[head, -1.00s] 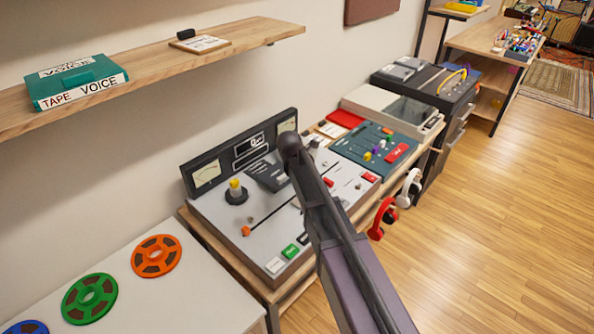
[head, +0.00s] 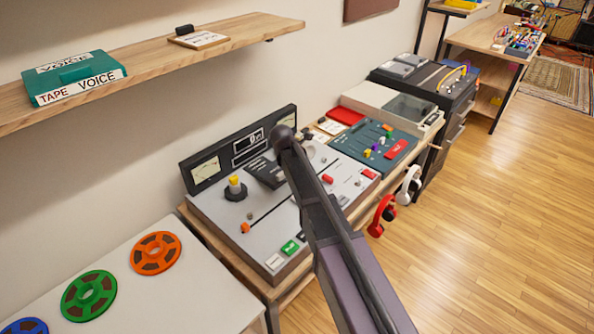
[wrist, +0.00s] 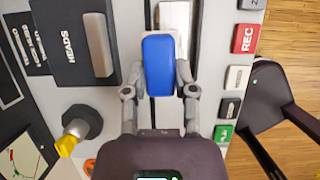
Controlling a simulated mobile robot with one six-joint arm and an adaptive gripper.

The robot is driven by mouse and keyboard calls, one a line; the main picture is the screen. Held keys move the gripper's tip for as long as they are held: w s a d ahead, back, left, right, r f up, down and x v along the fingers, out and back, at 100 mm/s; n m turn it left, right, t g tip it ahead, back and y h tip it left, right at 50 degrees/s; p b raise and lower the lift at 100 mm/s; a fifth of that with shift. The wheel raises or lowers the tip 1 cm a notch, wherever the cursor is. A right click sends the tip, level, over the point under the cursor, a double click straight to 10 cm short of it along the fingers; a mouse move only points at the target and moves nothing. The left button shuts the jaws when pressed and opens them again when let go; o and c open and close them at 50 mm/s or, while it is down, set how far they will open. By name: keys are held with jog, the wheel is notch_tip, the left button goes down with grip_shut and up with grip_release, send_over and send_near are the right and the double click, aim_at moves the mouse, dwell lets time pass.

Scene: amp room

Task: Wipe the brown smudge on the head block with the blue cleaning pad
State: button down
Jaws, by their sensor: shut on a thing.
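My gripper (wrist: 158,88) is shut on the blue cleaning pad (wrist: 158,60), with one finger at each side of it. The pad is over the tape machine's pale top panel; I cannot tell if it touches. A dark box marked HEADS (wrist: 72,42) with a grey bar stands left of the pad; it also shows in the head view (head: 266,171). A pale metal block (wrist: 174,14) shows just beyond the pad, partly hidden by it; I cannot tell for sure that it is the head block. No brown smudge is visible. In the head view my arm hides the gripper and pad.
The tape machine (head: 222,207) has a yellow-topped knob (wrist: 72,138) and a row of buttons, including a red REC button (wrist: 245,39). A mixer (head: 372,150) stands beyond it. Red headphones (head: 381,215) hang at the front edge. A shelf (head: 150,67) runs above.

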jog(key=shift+f+b, duration=2.35)
jog(key=shift+f, duration=0.2)
jog(key=shift+f+b, duration=1)
jog(key=shift+s+d+r, duration=0.1)
jog(key=shift+s+d, duration=0.55)
jog(key=shift+d, duration=0.15)
jog(key=shift+s+d, duration=0.6)
jog(key=shift+d, duration=0.2)
jog(key=shift+d, duration=0.1)
jog(key=shift+w+d+r, duration=0.1)
jog(key=shift+w+d, duration=0.2)
jog(key=shift+w, duration=0.05)
